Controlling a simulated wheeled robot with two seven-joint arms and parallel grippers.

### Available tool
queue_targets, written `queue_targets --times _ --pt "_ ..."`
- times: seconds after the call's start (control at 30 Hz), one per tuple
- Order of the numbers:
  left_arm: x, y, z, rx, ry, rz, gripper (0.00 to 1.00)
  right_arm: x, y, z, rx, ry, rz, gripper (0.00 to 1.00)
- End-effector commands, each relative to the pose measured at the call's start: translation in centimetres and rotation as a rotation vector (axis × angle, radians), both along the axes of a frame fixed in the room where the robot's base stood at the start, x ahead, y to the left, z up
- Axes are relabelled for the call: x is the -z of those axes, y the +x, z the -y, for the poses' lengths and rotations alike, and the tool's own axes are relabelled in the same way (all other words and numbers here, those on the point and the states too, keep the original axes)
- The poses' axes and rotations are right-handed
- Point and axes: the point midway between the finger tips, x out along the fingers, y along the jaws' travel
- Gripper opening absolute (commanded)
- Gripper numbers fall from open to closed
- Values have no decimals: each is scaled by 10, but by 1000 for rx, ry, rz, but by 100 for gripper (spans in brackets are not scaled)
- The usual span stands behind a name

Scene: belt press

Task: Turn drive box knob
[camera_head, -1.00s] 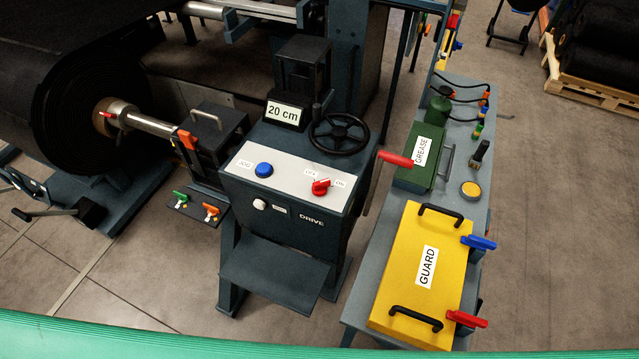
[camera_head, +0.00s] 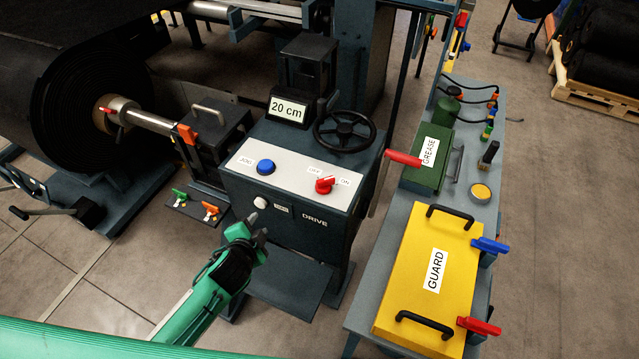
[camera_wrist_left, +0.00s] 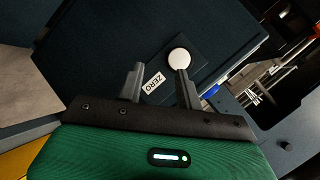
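The drive box (camera_head: 290,218) stands at the middle of the head view, with a light sloping panel on top. Its red knob (camera_head: 325,185) sits on the panel's right side between the OFF and ON labels. A blue JOG button (camera_head: 265,167) is at the panel's left. A white knob (camera_head: 260,202) is on the front face beside a small label; the left wrist view shows it (camera_wrist_left: 180,59) by a ZERO label. My left gripper (camera_head: 259,226) is open and empty, just in front of and below the white knob. My right gripper is out of view.
A black handwheel (camera_head: 344,131) and a 20 cm display (camera_head: 288,110) are at the box's back. A shelf (camera_head: 285,285) juts out low in front. At right, a bench carries the yellow GUARD cover (camera_head: 428,270) and green GREASE box (camera_head: 428,160).

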Motion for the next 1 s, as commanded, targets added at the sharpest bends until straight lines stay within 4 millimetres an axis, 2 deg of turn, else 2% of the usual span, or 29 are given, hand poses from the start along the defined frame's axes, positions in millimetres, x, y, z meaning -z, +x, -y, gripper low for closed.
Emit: queue_targets --times 0.03,0.1,0.3,0.43,0.53,0.63,0.8,1.0 --pt "-32 18 8 80 73 104 35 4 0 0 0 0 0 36" --pt "-64 33 20 182 174 224 35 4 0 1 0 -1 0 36" --pt "-135 60 57 498 508 565 35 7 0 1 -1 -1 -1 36" --pt "-166 64 79 739 789 797 35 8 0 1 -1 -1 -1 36" --pt "-177 59 89 930 1018 957 35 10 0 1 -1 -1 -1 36" --pt "-176 52 88 1121 1246 1088 35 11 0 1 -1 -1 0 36" --pt "-161 42 66 1407 1557 1224 35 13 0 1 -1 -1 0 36" --pt "-149 37 43 1584 1723 1274 35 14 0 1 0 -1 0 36"
